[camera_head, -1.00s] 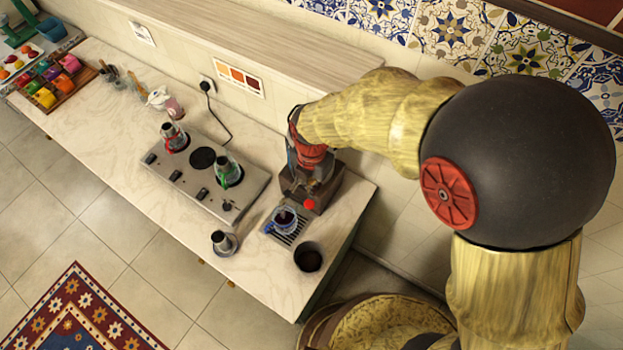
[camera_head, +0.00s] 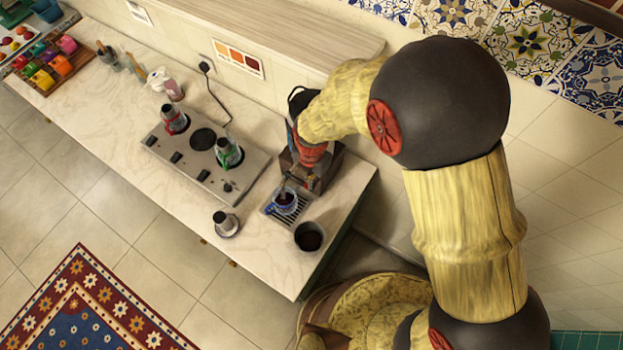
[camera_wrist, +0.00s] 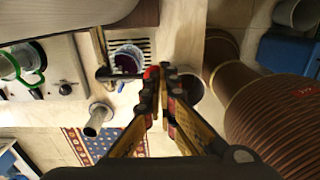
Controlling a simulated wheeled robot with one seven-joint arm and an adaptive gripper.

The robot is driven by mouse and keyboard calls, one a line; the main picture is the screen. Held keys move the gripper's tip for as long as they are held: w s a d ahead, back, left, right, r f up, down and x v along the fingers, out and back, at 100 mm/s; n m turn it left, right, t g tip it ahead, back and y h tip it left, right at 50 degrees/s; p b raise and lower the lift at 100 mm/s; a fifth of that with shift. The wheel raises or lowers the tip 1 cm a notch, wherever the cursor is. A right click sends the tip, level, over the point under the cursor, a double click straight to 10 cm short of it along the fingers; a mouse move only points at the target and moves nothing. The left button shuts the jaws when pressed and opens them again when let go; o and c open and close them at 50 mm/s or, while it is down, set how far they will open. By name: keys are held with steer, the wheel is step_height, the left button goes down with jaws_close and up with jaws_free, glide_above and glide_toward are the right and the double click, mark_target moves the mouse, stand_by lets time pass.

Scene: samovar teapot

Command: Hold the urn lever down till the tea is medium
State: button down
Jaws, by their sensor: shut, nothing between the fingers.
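The urn (camera_head: 330,172) stands at the right end of the counter, mostly covered by my arm in the head view. A blue-rimmed glass cup (camera_head: 285,203) with dark reddish liquid sits on the slatted drip tray (camera_head: 270,211) before it. The cup also shows in the wrist view (camera_wrist: 127,60). A tea stream is not discernible.
A dark open container (camera_head: 309,237) stands right of the drip tray. A small metal pot (camera_head: 225,223) is in front, and a burner plate (camera_head: 205,165) with two pots is to the left. A colour chart (camera_head: 238,58) of orange to brown swatches hangs on the wall.

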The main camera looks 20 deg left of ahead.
steer(key=f+b, duration=0.2)
steer(key=d+f+b, duration=0.1)
steer(key=f+b, duration=0.1)
steer(key=shift+s, duration=0.15)
steer(key=shift+r, duration=0.25)
